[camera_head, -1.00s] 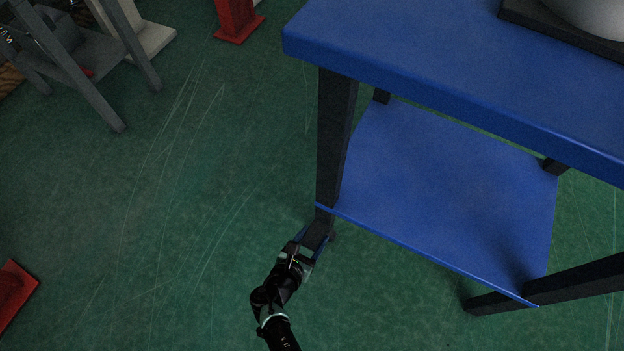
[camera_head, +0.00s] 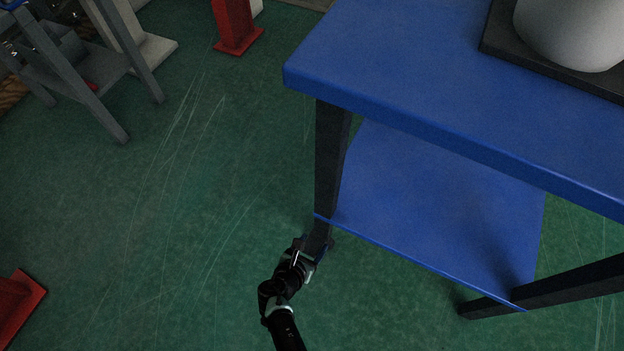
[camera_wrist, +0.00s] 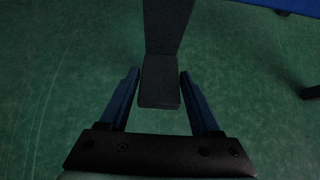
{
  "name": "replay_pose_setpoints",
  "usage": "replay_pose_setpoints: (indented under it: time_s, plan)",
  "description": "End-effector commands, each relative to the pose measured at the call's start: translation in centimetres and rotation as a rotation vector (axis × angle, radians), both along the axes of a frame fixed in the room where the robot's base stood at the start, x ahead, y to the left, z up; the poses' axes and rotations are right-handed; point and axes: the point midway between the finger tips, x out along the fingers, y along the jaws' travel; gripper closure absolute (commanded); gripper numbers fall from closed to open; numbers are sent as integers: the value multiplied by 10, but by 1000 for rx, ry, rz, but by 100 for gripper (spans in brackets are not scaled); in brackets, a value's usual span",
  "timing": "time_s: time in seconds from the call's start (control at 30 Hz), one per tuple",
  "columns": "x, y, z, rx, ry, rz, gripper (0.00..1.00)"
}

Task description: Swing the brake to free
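A dark block at the foot of the blue cart's (camera_head: 400,50) near left leg (camera_head: 331,150) appears to be the brake (camera_wrist: 159,85). In the wrist view it hangs below the dark leg and lies between my two blue fingers. My gripper (camera_wrist: 158,76) is open, one finger on each side of the block, with a narrow gap at each side. In the head view my gripper (camera_head: 318,250) is low at the leg's foot and covers much of the block. The brake's set or free position cannot be told.
The cart's lower blue shelf (camera_head: 430,190) is just right of my gripper, and another dark leg (camera_head: 560,288) stands further right. A grey pot (camera_head: 570,35) stands on the cart top. Green floor is clear to the left. A red base (camera_head: 238,40) and grey stand (camera_head: 100,60) are farther off.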

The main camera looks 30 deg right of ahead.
Motion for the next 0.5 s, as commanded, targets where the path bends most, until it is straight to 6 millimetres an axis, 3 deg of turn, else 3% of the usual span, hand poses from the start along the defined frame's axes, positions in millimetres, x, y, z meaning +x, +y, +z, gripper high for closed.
replay_pose_setpoints:
  time_s: [0.03, 0.1, 0.5]
  plan:
    - [0, 0, 0, 0, 0, 0, 25]
    - [0, 0, 0, -1, -1, 0, 12]
    - [-2, 3, 6, -1, -1, 1, 12]
